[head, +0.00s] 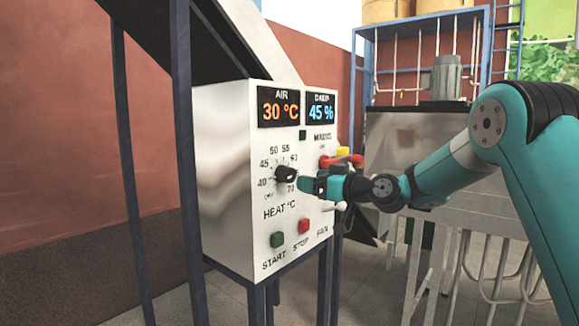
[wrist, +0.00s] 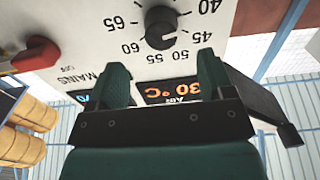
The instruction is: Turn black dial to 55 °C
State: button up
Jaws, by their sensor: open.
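The black dial (head: 286,174) sits on the white panel of the control box, ringed by temperature numbers. It also shows at the top of the wrist view (wrist: 160,26), with 65, 60, 55, 50, 45 and 40 around it. Which number its pointer marks is too unclear to tell. My gripper (head: 308,185) is just right of the dial in the head view, in front of the panel. In the wrist view my gripper (wrist: 162,62) has its two green fingers apart with nothing between them. The dial lies beyond the fingertips, apart from them.
The AIR display (head: 279,111) reads 30 °C, and a second display (head: 321,109) reads 45 %. A red and yellow mains switch (head: 342,158) is near my gripper. A green START button (head: 277,240) and red STOP button (head: 304,226) are below. A dark post (head: 187,150) stands left.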

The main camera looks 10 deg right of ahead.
aim_at(293, 176)
jog(key=p+x, duration=0.3)
jog(key=x, duration=0.5)
jog(key=shift+w+a+p, duration=0.15)
jog(key=shift+p, duration=0.2)
jog(key=shift+c, duration=0.2)
jog(key=c, duration=0.9)
